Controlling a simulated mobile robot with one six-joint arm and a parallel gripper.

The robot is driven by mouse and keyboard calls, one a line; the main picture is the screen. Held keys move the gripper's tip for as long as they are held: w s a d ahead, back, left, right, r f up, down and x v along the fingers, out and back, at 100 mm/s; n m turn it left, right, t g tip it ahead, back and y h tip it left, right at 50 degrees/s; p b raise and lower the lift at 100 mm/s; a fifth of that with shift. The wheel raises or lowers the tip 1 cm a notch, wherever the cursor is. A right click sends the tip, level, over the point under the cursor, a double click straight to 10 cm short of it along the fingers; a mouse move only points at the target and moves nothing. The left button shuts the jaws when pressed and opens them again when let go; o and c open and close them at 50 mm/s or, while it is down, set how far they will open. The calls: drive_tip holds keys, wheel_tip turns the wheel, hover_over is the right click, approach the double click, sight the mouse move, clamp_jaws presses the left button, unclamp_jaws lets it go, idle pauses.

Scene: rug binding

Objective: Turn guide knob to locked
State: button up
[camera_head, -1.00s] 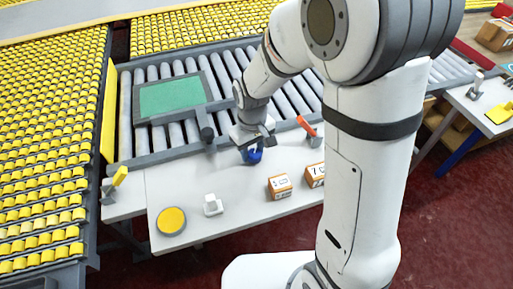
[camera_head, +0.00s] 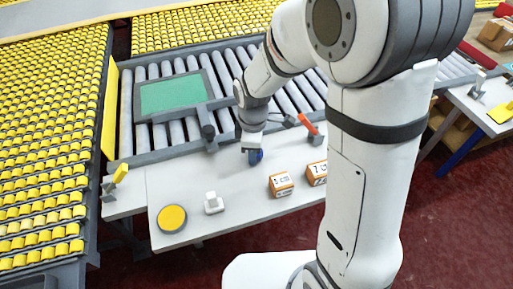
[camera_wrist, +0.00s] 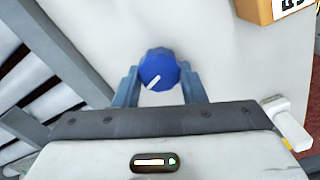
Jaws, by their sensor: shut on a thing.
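The guide knob (camera_wrist: 157,66) is blue with a white pointer line on its face. In the wrist view the line points to the lower left. My gripper (camera_wrist: 158,82) has one finger on each side of the knob and is shut on it. In the head view the knob (camera_head: 255,156) shows as a small blue shape at the end of my gripper (camera_head: 254,150), over the white table near the rollers. Most of the knob's base is hidden.
On the white table (camera_head: 235,219) are a yellow round button (camera_head: 172,218), a white switch (camera_head: 212,203) and two orange boxes (camera_head: 281,185). A red-handled lever (camera_head: 308,125) stands to the right. A green panel (camera_head: 171,95) lies on the rollers behind.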

drive_tip(key=shift+w+d+n, duration=0.1)
drive_tip(key=shift+n, duration=0.7)
drive_tip(key=shift+w+r, duration=0.1)
drive_tip(key=shift+r, duration=0.05)
drive_tip(key=o, duration=0.8)
drive_tip(key=shift+o, duration=1)
wheel_tip(320, 180, up, 8)
drive_tip(key=shift+f+p, duration=0.15)
drive_tip(key=shift+p, duration=0.2)
